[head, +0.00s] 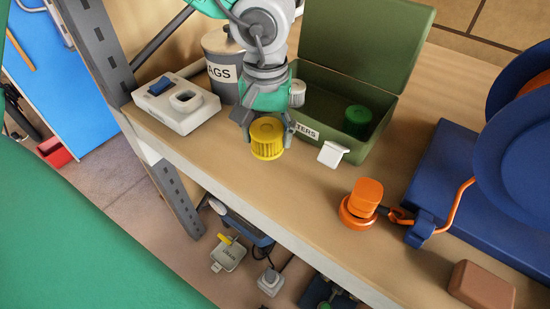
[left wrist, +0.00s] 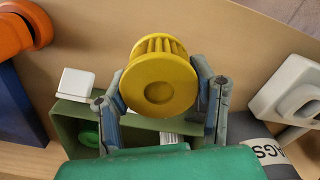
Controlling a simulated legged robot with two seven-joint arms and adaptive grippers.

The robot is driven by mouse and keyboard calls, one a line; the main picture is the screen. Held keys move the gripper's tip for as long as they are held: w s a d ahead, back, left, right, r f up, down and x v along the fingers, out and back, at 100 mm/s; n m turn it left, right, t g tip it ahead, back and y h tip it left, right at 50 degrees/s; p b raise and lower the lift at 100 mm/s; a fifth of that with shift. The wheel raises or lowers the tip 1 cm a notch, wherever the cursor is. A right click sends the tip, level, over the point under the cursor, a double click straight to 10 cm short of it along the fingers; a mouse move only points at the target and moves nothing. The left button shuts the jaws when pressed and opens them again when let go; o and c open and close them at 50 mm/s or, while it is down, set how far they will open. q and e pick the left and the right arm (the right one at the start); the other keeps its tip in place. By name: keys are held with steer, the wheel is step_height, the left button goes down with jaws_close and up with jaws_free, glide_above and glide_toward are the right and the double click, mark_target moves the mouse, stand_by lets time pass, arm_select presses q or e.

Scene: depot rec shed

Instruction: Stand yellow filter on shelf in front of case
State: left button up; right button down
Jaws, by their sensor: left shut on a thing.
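The yellow filter (head: 267,139) is a ribbed cylinder, upright in the head view, in front of the open green case (head: 385,140). My left gripper (head: 267,132) is shut on it, with a finger on either side; the left wrist view shows the filter's round end (left wrist: 160,84) between the fingers. I cannot tell whether its bottom touches the wooden shelf (head: 305,190). The case has its lid raised and a partly hidden label. My right gripper is not in view.
A white piece (head: 333,154) is at the case's front. A grey tin (head: 222,60) and a pale device (head: 172,103) are left. An orange object (head: 360,203), a blue base (head: 470,190) and a brown block (head: 482,286) are right. Bare shelf lies in front of the filter.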

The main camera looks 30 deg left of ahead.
mark_target(266, 128)
arm_select(q)
steer(key=shift+s+a+f, duration=0.1)
steer(key=shift+s+f, duration=0.05)
steer(key=shift+f, duration=0.45)
steer(key=shift+s+a+f, duration=0.1)
steer(key=shift+s+f, duration=0.05)
steer(key=shift+f, duration=0.4)
steer(key=f, duration=0.1)
steer(key=f+b, duration=0.1)
steer(key=f, duration=0.3)
steer(key=shift+w+d+f+b, duration=0.1)
steer(key=shift+w+d+b, duration=0.1)
steer(key=shift+d+b, duration=0.1)
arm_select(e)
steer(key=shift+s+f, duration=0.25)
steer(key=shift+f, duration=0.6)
arm_select(q)
steer(key=shift+a, duration=0.1)
steer(key=o, duration=1.2)
step_height(266, 128, up, 12)
steer(key=p, duration=0.2)
steer(key=shift+p, duration=0.35)
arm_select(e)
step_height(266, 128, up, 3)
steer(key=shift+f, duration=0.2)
